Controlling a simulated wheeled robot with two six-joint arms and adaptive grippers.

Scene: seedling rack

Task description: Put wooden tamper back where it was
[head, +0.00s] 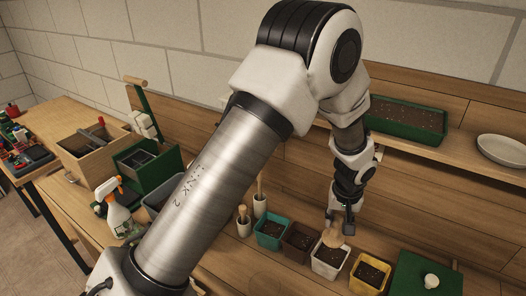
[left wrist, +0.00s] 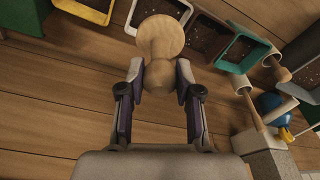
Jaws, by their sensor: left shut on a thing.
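The wooden tamper (head: 332,238) is pale wood with a broad round head. My left gripper (head: 347,222) is shut on it, just over the cream pot (head: 318,267). In the left wrist view the tamper (left wrist: 159,40) sits between the two fingers of the gripper (left wrist: 160,78), head pointing away. Whether its head touches the soil cannot be told. Two white holders stand left of the pots: the front one (head: 243,229) and the rear one (head: 260,208), each with a wooden handle sticking up. My right gripper is not in view.
A teal pot (head: 258,240), brown pot (head: 288,252) and yellow pot (head: 357,283) stand beside the cream one. A green mat (head: 408,270) with a white knobbed thing (head: 431,281) lies right. A spray bottle (head: 117,215) stands left. A shelf with a green tray (head: 440,143) runs behind.

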